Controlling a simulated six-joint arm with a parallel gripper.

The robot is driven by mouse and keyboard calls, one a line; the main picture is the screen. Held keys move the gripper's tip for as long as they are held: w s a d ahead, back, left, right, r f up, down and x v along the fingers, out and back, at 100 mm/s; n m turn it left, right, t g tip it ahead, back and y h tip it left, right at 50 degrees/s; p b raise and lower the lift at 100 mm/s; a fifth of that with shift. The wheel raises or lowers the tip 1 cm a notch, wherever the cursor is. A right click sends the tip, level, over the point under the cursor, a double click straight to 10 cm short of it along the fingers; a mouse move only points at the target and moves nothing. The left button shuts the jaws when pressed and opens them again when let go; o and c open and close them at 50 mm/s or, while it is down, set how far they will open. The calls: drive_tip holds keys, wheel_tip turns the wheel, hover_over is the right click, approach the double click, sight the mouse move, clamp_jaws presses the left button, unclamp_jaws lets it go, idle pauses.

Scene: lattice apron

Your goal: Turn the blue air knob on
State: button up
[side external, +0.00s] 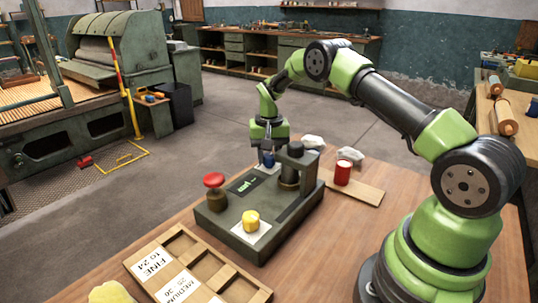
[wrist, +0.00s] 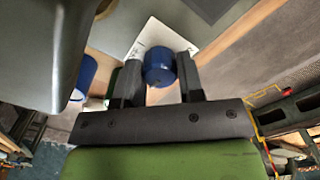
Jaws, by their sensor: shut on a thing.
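The blue air knob (wrist: 158,68) sits on a pale label plate (wrist: 140,42) on the grey control box (side external: 232,238). In the wrist view it lies between the two dark fingers of my gripper (wrist: 159,75), which are shut on its sides. In the side view my gripper (side external: 268,150) comes down from above on the blue knob at the box's far edge. The fingers hide part of the knob and plate, and I cannot read its setting.
A red can (side external: 343,172) stands to the right. A wooden tray (side external: 190,262) lies in front.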

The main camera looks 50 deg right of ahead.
sight(269, 155)
drive_tip(key=o, duration=0.9)
wheel_tip(269, 155, up, 10)
idle(0.3)
